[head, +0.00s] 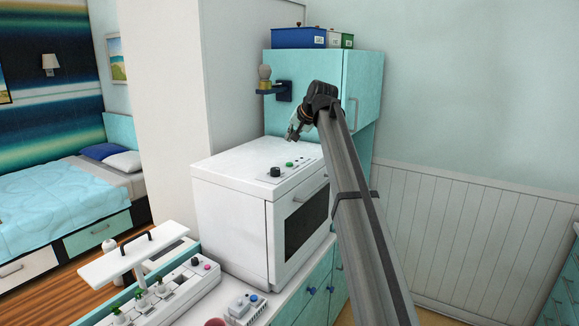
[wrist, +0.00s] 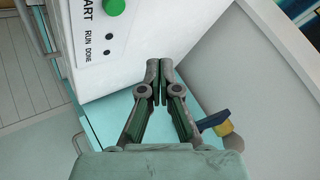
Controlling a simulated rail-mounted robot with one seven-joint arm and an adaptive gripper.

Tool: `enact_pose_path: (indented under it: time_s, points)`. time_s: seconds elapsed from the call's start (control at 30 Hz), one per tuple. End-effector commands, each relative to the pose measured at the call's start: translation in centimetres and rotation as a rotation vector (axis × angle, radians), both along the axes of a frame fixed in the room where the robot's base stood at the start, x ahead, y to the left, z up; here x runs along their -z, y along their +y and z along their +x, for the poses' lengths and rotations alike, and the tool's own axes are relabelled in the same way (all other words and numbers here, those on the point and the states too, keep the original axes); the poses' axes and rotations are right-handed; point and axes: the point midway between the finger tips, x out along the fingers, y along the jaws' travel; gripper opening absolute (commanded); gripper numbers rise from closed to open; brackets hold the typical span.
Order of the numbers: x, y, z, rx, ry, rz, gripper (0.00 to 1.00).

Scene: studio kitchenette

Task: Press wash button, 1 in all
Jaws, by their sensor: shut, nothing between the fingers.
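A white box-shaped appliance (head: 230,190) with a dark front window stands on the counter. Its top panel carries a green round button (head: 290,164) and a black knob (head: 275,172). No label reading "wash" is legible. In the wrist view the green button (wrist: 114,6) is at the top edge, beside lettering ending in "ART", with two dark dots marked RUN and DONE. My gripper (head: 290,136) is above the rear of the appliance top, apart from the button. In the wrist view my gripper (wrist: 159,66) is shut and empty, its fingertips beyond the panel's lettered end.
A teal cabinet (head: 310,85) stands behind, with blue and green boxes (head: 298,38) on top. A small dark shelf (head: 277,90) holding a pale object juts near my gripper. A white control unit with a pink button (head: 207,267) and a device with a blue button (head: 253,298) are in front.

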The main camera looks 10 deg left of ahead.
Motion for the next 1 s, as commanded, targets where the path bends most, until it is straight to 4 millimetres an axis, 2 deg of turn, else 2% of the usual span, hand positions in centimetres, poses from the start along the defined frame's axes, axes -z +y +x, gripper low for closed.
enact_pose_path:
  time_s: [0.03, 0.2, 0.43, 0.63, 1.0]
  points:
    - [1.0, 0.0, -0.1, -0.001, 0.001, 0.0, 0.0]
    - [3.2, 0.0, -0.1, 0.0, 0.0, 0.0, 0.0]
    - [5.6, 0.0, -0.1, 0.0, 0.0, 0.0, 0.0]
    - [6.4, 0.0, 0.0, -0.001, -0.002, 0.0, 0.0]
    - [6.4, 0.0, 0.0, 0.0, -0.001, 0.001, 0.0]
